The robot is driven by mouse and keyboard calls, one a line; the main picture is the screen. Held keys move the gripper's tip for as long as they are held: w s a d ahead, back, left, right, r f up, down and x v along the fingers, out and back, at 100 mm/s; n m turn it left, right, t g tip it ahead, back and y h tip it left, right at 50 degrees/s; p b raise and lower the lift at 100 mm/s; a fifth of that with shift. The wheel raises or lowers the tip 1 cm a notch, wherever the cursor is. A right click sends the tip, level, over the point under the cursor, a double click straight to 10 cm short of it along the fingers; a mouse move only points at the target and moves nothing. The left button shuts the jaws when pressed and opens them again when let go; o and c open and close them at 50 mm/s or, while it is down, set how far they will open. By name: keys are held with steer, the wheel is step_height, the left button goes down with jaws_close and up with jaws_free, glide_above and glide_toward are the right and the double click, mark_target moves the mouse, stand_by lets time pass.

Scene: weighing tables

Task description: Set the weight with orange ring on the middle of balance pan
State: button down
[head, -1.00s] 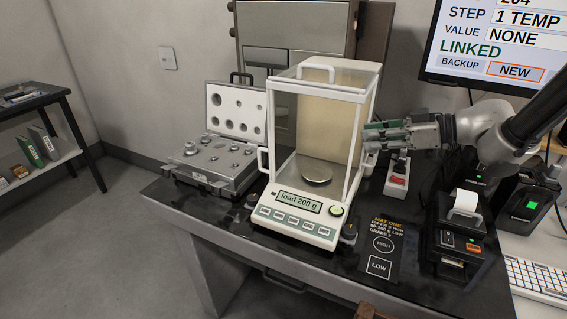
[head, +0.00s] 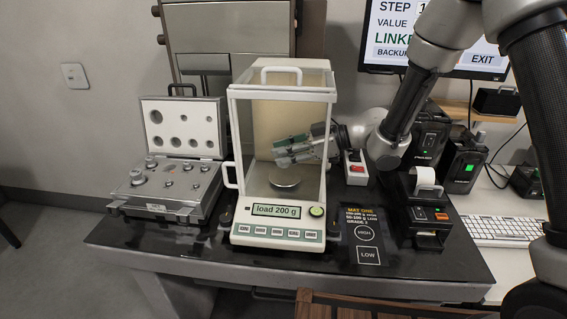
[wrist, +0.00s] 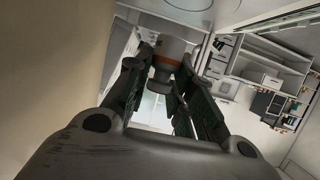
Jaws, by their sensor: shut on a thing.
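My gripper (head: 278,152) reaches in from the right side of the glass balance (head: 243,238), its fingers showing through the front glass above the round balance pan (head: 287,183). In the wrist view, it is shut on a grey metal weight with an orange ring (wrist: 165,63), held between the dark green finger pads. The weight cannot be made out clearly in the head view. The fingers look above the pan and apart from it. The balance display reads "load 200 g".
An open weight case (head: 150,213) with several weights stands left of the balance. The balance's glass walls and frame closely surround my gripper.

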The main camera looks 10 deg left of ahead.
steer(key=shift+f, duration=1.6)
steer(key=c, duration=1.2)
jaws_free()
steer(key=shift+f, duration=0.15)
steer(key=shift+c, duration=0.2)
steer(key=shift+d+r, duration=0.15)
steer(key=shift+r, duration=0.05)
steer(key=v, duration=1.1)
steer(key=shift+d, duration=0.35)
steer(key=shift+r, duration=0.15)
